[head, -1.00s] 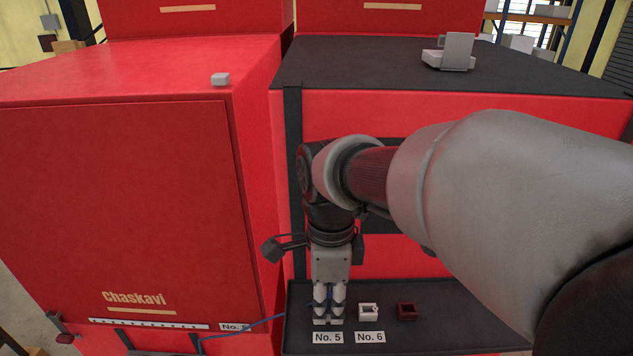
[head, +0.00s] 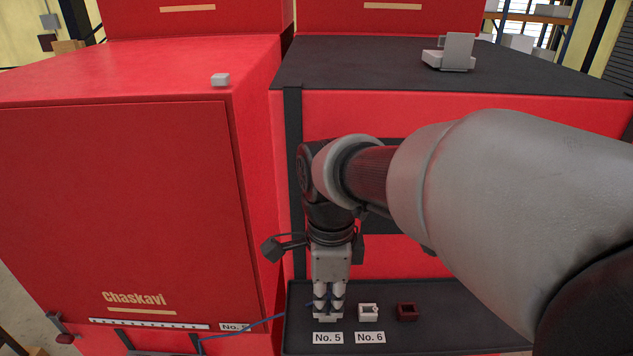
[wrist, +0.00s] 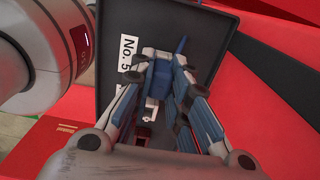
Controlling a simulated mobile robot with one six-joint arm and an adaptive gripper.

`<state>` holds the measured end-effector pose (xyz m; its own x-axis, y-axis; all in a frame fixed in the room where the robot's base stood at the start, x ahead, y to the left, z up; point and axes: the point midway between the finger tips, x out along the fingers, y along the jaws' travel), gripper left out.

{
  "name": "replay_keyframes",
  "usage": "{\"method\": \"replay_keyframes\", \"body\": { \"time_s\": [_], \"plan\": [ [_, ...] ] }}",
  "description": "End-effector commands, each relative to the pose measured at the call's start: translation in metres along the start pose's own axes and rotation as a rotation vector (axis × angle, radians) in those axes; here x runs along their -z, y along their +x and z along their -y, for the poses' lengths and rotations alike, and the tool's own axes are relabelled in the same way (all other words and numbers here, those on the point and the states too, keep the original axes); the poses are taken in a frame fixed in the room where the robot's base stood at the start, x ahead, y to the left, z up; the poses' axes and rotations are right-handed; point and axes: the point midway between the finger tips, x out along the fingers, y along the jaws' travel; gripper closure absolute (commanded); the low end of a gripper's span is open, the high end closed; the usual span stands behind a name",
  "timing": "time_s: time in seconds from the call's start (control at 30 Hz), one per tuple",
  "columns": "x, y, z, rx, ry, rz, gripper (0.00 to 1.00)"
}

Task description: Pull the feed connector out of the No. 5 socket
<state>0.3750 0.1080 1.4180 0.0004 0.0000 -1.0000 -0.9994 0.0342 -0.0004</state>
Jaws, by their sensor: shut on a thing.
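My gripper (head: 328,308) points straight down over the No. 5 place on the dark tray. In the wrist view my gripper (wrist: 158,88) has its fingers closed on the feed connector (wrist: 161,73), a blue and grey piece with a blue cable leaving it. In the head view the fingers hide most of the connector and the No. 5 socket (head: 327,320). The No. 5 label (head: 328,338) lies just in front; it also shows in the wrist view (wrist: 128,52). Whether the connector is still seated in the socket cannot be told.
A white socket (head: 368,312) behind the No. 6 label (head: 370,337) stands close to the right, then a dark red socket (head: 407,312). The blue cable (head: 270,320) runs left to the red cabinet (head: 130,200). The dark tray (head: 460,318) is bare farther right.

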Motion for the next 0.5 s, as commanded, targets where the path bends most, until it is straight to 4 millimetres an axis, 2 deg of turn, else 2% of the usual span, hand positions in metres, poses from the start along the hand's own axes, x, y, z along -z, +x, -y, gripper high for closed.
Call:
{"method": "replay_keyframes", "body": {
  "time_s": [0.5],
  "plan": [
    [0.000, -0.024, 0.000, 0.000, 0.000, 0.000, 1.00]
  ]
}}
